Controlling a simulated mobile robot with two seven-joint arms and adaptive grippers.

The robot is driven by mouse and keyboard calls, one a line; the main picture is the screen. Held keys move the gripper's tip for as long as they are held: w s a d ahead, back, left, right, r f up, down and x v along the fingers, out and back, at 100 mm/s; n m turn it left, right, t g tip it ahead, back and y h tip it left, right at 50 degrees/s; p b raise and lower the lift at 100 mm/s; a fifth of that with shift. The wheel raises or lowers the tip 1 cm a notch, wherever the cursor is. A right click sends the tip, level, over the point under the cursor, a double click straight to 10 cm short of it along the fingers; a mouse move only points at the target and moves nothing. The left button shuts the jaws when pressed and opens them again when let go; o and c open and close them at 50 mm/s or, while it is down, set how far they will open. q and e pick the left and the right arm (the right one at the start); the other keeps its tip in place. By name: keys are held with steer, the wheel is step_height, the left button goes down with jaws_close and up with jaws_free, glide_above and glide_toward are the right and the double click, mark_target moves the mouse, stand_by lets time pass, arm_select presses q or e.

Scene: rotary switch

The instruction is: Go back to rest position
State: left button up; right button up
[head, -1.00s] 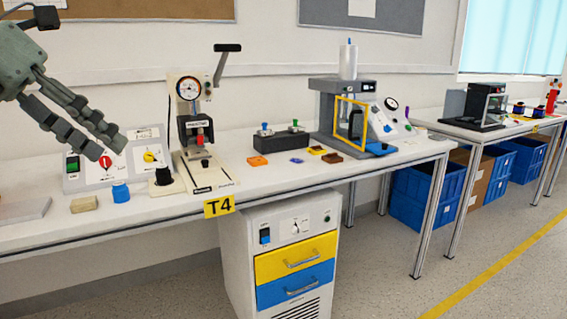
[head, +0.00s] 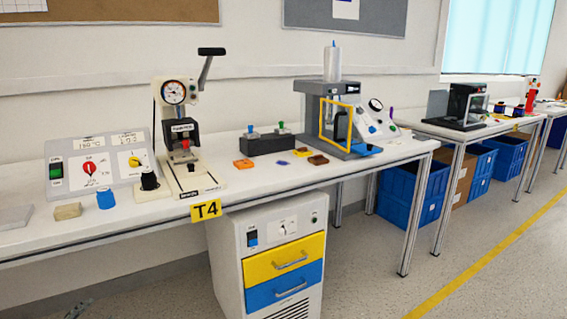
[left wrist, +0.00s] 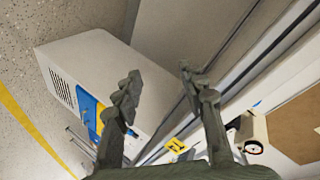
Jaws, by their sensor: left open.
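My left gripper (left wrist: 160,78) shows in the left wrist view, with its two fingers spread apart and nothing between them. In that view it hangs in front of the table's edge and the drawer cabinet, touching neither. The control box (head: 70,190) stands on the table at the left, with a red rotary knob (head: 90,168), a yellow knob (head: 135,161) and a green switch (head: 56,171). My right gripper is in neither view.
A press with a gauge (head: 174,93) stands beside the control box. A blue cylinder (head: 105,199) and a tan block (head: 68,211) lie in front. The white cabinet (head: 228,245), also in the left wrist view (left wrist: 85,50), stands under the table. The floor at right is clear.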

arm_select(q)
steer(key=s+d+f+n+g+h, duration=0.1)
steer(key=s+d+f+g, duration=0.4)
steer(key=s+f, duration=0.5)
steer(key=s+d+f+n+g+h, duration=0.1)
steer(key=s+d+f+n+g, duration=0.3)
steer(key=s+d+f, duration=0.5)
steer(key=s+f+g, duration=0.1)
steer(key=s+f, duration=0.1)
steer(key=s, duration=0.1)
steer(key=shift+d+f, duration=0.15)
steer(key=shift+d, duration=0.15)
